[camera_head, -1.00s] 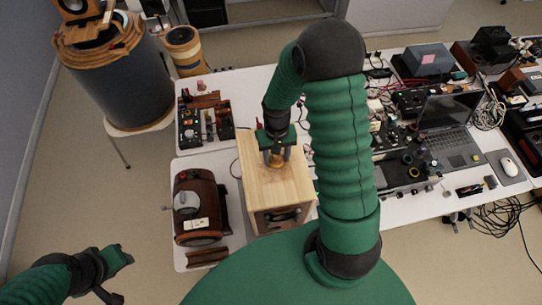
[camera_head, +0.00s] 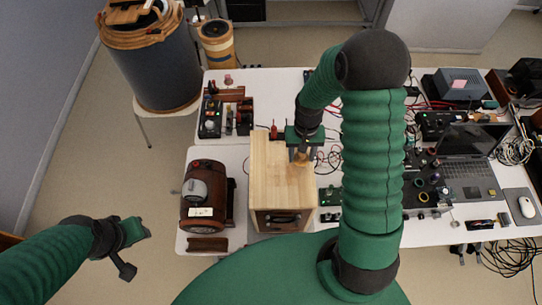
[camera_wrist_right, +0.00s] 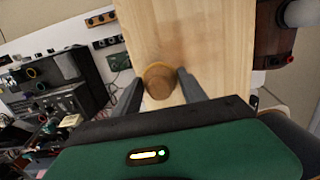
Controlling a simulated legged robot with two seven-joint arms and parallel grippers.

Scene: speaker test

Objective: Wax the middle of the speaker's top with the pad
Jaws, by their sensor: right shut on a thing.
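The speaker (camera_head: 268,180) is a light wooden box near the middle of the head view. Its pale wood top also fills the middle of the right wrist view (camera_wrist_right: 205,45). My right gripper (camera_head: 300,157) is shut on the pad, a small round tan piece (camera_wrist_right: 159,78), seen between its fingers in the wrist view. The pad is at the top's right edge, towards the back in the head view; whether it touches the wood is hard to tell. My left gripper (camera_head: 130,249) is open and empty at the lower left, away from the speaker.
A brown barrel-shaped device (camera_head: 205,190) stands left of the speaker. A box of electronics (camera_head: 226,117) sits behind it. Electronics, cables and a laptop (camera_head: 466,150) crowd the table (camera_head: 270,85) on the right. A large grey drum (camera_head: 155,65) stands at the back left.

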